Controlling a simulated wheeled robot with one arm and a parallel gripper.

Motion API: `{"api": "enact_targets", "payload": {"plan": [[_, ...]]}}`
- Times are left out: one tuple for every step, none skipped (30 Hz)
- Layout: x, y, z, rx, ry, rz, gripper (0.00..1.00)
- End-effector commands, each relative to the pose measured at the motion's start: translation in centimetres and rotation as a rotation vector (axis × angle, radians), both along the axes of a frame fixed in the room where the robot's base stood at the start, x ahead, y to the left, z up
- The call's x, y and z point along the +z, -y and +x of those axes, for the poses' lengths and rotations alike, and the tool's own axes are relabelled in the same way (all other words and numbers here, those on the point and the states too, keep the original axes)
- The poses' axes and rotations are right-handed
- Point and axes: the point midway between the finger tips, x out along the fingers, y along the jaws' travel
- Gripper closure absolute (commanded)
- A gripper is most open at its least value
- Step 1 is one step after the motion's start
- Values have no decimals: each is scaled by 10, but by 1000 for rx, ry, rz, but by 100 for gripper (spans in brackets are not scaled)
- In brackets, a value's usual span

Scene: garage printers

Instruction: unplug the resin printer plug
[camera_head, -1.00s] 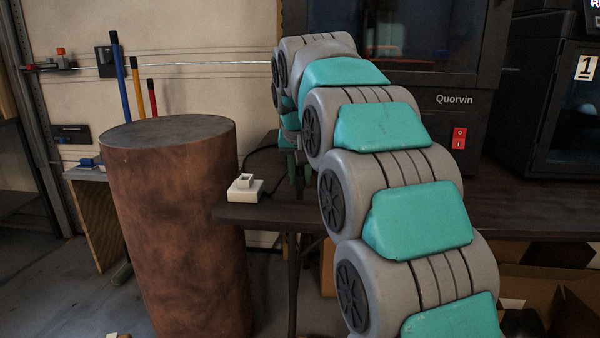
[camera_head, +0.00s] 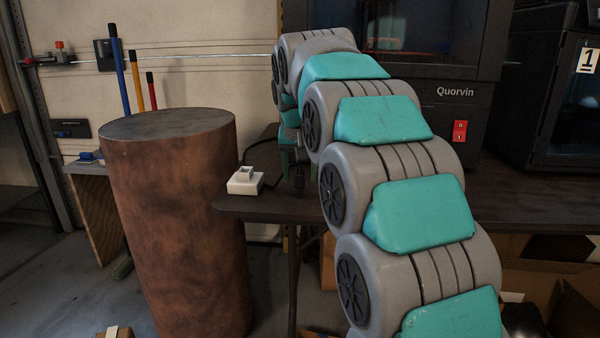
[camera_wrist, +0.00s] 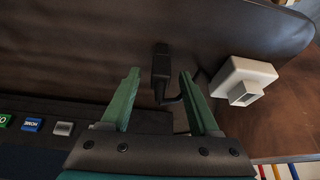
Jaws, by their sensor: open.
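A black plug (camera_wrist: 160,65) with a dark cable stands out between the two green fingers of my gripper (camera_wrist: 159,74) in the wrist view. The fingers are open, one on each side, with visible gaps to the plug. A white block with a square opening (camera_wrist: 243,80) sits at the table edge, to the right of the fingers and apart from the plug. The head view shows this white block (camera_head: 245,181) at the table's left corner. There my gripper (camera_head: 290,160) is mostly hidden behind my arm, with a small dark upright shape (camera_head: 300,180) beside it.
The dark table (camera_head: 270,207) bears a black Quorvin printer (camera_head: 465,115) with a red switch (camera_head: 459,134). A brown drum (camera_head: 175,220) stands left of the table. Buttons (camera_wrist: 32,125) show at the wrist view's left. Another black machine (camera_head: 575,100) stands at the right.

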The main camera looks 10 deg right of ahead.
Motion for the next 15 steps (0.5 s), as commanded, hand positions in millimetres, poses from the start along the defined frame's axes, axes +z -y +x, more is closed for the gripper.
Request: {"api": "enact_targets", "payload": {"plan": [[0, 0, 0, 0, 0, 0, 38], [0, 0, 0, 0, 0, 0, 38], [0, 0, 0, 0, 0, 0, 38], [0, 0, 0, 0, 0, 0, 38], [1, 0, 0, 0, 0, 0, 38], [2, 0, -1, 0, 1, 0, 38], [4, 0, -1, 0, 1, 0, 38], [6, -1, -2, 0, 2, 0, 38], [9, -1, -3, 0, 4, 0, 38], [12, -1, -4, 0, 5, 0, 38], [16, -2, -5, 1, 6, 0, 38], [21, -2, -7, 1, 7, 0, 38], [25, -3, -9, 1, 6, 0, 38], [29, -3, -11, 0, 4, 0, 38], [34, -4, -13, 0, 4, 0, 38]]}}
